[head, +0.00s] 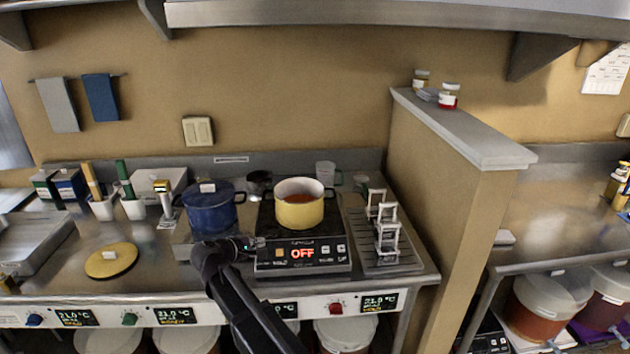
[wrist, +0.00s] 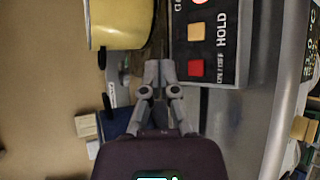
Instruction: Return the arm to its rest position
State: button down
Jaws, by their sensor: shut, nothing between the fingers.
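My gripper (wrist: 158,85) is shut and empty in the wrist view, its fingertips together beside the hob's control panel (wrist: 205,45). In the head view my dark arm reaches up from the bottom edge, and its end is at the front left corner of the black hob (head: 302,255). The hob's display reads OFF in red. A yellow pot (head: 299,211) with reddish contents stands on the hob; its side also shows at the upper left of the wrist view (wrist: 118,22). The fingertips are hard to make out in the head view.
A blue lidded pot (head: 209,209) stands left of the hob, and a rack with white frames (head: 386,238) stands right of it. A yellow round lid (head: 111,261) lies on the left counter. A partition wall (head: 430,170) rises at the right. A steel shelf (head: 350,15) hangs above.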

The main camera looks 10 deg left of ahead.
jog(key=s+d+f+m+g, duration=0.1)
jog(key=d+f+m+g, duration=0.25)
jog(key=d, duration=0.95)
jog(key=s+d+f+m+g, duration=0.1)
jog(key=d+f+m+g, duration=0.25)
jog(key=d, duration=0.95)
jog(key=s+d+f+m+g+y, duration=0.2)
jog(key=s+d, duration=0.4)
jog(key=d, duration=0.3)
jog(key=s+d+f+m+g+y, duration=0.2)
jog(key=s+d+m+y, duration=0.1)
jog(key=s+d+m, duration=0.4)
jog(key=shift+d+m+g+y, duration=0.3)
jog(key=shift+d+g+y, duration=0.1)
jog(key=shift+d, duration=0.45)
